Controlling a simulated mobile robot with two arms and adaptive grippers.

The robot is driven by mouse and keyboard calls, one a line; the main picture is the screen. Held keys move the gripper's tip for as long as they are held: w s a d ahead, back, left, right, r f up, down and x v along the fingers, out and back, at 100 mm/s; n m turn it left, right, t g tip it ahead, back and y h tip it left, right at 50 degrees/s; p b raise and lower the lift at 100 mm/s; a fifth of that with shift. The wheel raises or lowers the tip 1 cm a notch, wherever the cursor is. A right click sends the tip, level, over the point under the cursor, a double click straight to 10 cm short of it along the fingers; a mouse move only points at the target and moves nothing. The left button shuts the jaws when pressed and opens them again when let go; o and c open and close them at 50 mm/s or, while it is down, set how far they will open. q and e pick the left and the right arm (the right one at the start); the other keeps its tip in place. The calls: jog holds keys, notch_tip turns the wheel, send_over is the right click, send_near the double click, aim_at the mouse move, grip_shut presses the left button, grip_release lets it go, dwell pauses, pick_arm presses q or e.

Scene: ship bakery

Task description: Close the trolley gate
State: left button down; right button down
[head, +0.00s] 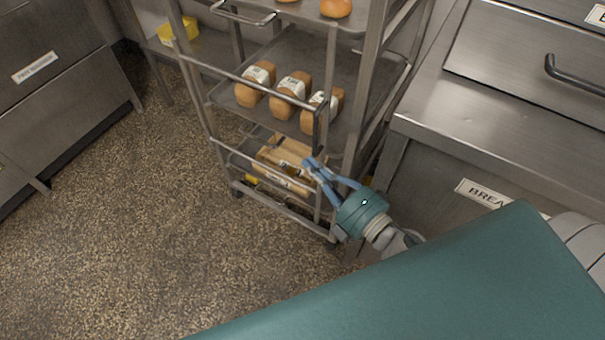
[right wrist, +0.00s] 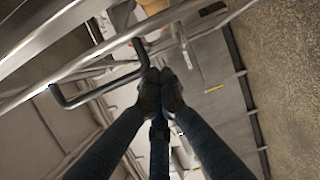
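The metal trolley gate (head: 240,75) is a frame of thin rails across the front of the bread trolley (head: 374,60). Its right end stands a little out from the trolley's right post, so it looks slightly ajar. My right gripper (head: 311,166) is at the gate's right end, low down, with its blue fingers close together. In the right wrist view the dark fingertips (right wrist: 160,88) meet beside a bent metal bar (right wrist: 97,92). I see nothing clearly held between them; contact with the bar is unclear. My left gripper is out of view.
Wrapped loaves (head: 291,90) lie on a trolley shelf, with longer bread (head: 285,155) below. A steel counter with drawers (head: 480,90) stands close on the right. Cabinets (head: 70,85) stand at left. The speckled floor (head: 140,220) in front is clear.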

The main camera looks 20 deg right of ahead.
jog(key=shift+w+d+r, duration=0.25)
jog(key=shift+w+d, duration=0.05)
jog(key=shift+d, duration=0.2)
jog(key=v, duration=1.2)
jog(key=shift+s+a+f, duration=0.2)
jog(key=shift+a+f, duration=0.05)
jog(key=shift+a, duration=0.05)
jog(key=shift+a, duration=0.1)
